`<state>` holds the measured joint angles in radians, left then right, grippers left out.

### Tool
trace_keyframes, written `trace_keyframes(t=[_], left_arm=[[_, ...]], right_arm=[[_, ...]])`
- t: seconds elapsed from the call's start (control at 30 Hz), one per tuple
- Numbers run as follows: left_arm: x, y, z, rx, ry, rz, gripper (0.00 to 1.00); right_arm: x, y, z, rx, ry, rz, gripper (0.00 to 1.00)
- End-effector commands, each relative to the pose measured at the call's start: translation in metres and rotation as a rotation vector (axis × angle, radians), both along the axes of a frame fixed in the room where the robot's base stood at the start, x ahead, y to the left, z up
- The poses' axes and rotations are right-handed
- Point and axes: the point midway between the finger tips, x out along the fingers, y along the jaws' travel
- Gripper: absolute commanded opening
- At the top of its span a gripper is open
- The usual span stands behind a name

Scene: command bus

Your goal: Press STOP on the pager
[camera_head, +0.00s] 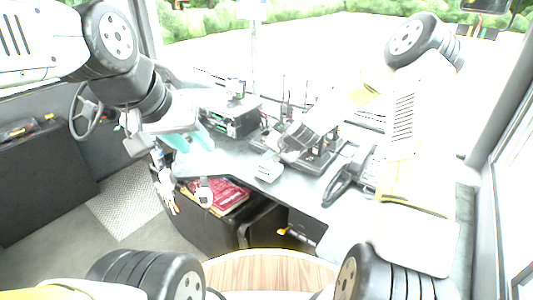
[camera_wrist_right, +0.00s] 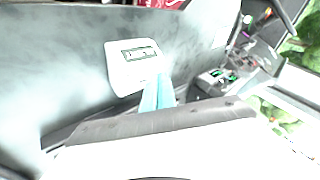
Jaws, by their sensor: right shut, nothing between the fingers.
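A white device with a small display, which I take for the pager (camera_wrist_right: 118,68), lies on the grey desk in the right wrist view. It also shows near the desk's front edge in the head view (camera_head: 268,172). I cannot make out a STOP label. My right gripper (camera_wrist_right: 160,78) is shut and empty, its teal fingertips together at the pager's lower right edge. I cannot tell whether they touch it. In the head view the right fingers are hidden by the hand. My left gripper (camera_head: 191,141) has teal fingers apart and empty, over the desk's left end.
Black radio equipment (camera_head: 232,118) stands at the back of the desk (camera_head: 235,165). A black handset (camera_head: 345,180) lies right of the pager. An open compartment with red packs (camera_head: 215,195) is below the front edge. A steering wheel (camera_head: 86,111) is at the left.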

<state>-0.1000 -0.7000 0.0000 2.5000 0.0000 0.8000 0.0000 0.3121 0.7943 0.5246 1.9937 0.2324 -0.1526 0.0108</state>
Motion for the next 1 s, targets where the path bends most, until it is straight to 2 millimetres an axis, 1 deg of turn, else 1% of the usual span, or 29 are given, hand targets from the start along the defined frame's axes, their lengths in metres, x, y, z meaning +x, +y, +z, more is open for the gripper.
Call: trace_keyframes(t=[0.43, 0.73, 1.0], left_arm=[[0.0, 0.0, 0.0, 0.0, 0.0, 0.0, 0.36], [0.0, 0.0, 0.0, 0.0, 0.0, 0.0, 0.36], [0.0, 0.0, 0.0, 0.0, 0.0, 0.0, 0.36]], right_arm=[[-0.001, 0.001, -0.006, 0.0, 0.0, 0.0, 0.0], [-0.001, 0.001, -0.005, 0.0, 0.001, 0.001, 0.0], [0.001, 0.0, 0.005, -0.001, 0.0, 0.001, 0.0]])
